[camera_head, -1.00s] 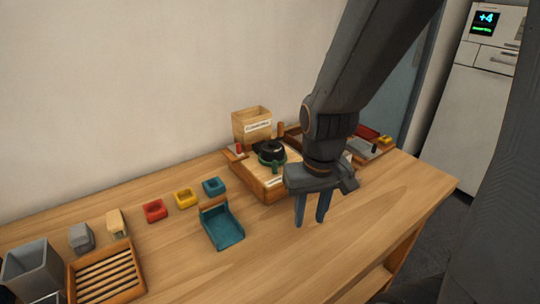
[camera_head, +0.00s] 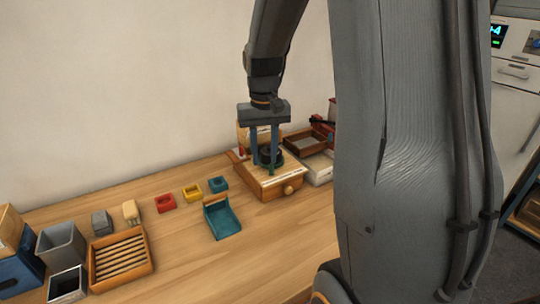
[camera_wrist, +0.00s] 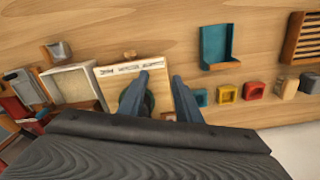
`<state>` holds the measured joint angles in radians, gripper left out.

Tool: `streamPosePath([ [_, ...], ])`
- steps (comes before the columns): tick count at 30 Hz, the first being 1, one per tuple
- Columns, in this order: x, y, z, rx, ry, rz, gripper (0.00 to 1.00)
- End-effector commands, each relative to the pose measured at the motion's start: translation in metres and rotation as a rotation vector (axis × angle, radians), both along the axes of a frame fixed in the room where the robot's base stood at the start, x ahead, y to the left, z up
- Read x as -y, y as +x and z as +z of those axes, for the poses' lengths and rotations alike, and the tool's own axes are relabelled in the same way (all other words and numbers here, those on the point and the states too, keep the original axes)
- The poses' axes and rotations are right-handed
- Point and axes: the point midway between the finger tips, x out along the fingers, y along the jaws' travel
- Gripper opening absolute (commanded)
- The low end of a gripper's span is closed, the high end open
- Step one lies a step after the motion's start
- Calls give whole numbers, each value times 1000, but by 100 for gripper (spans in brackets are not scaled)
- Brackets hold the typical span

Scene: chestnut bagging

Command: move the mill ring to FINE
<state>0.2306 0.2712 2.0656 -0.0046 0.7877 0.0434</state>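The mill is a wooden box with a round knob on its front, on the table by the wall. Its dark green mill ring (camera_head: 270,160) sits around a black centre on top; the ring also shows in the wrist view (camera_wrist: 127,97), partly hidden by a finger. A lettered label strip (camera_wrist: 130,68) runs along the mill's edge, too small to read surely. My gripper (camera_head: 265,163) points down over the mill with its blue fingers apart, one on each side of the ring's centre in the head view. In the wrist view the fingers (camera_wrist: 162,82) are spread wide. Contact with the ring cannot be told.
A teal scoop (camera_head: 222,218) lies left of the mill, with red (camera_head: 165,203), yellow (camera_head: 192,192) and teal (camera_head: 218,184) small boxes behind it. A slatted wooden tray (camera_head: 120,262) stands further left. Trays (camera_head: 305,143) crowd the mill's right side. The table front is clear.

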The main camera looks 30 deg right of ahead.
Motion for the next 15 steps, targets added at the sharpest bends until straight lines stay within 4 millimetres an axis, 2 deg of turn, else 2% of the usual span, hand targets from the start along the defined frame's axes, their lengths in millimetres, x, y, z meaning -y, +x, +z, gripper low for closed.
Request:
streamPosePath([
  [1, 14, 9, 11, -5, 1, -25, 31],
  [3, 26, 17, 18, -12, 2, -48, 31],
  [6, 35, 22, 21, -19, 3, -63, 31],
  [10, 36, 23, 8, -22, 4, -66, 31],
  [15, 35, 22, -20, -23, 5, -65, 31],
])
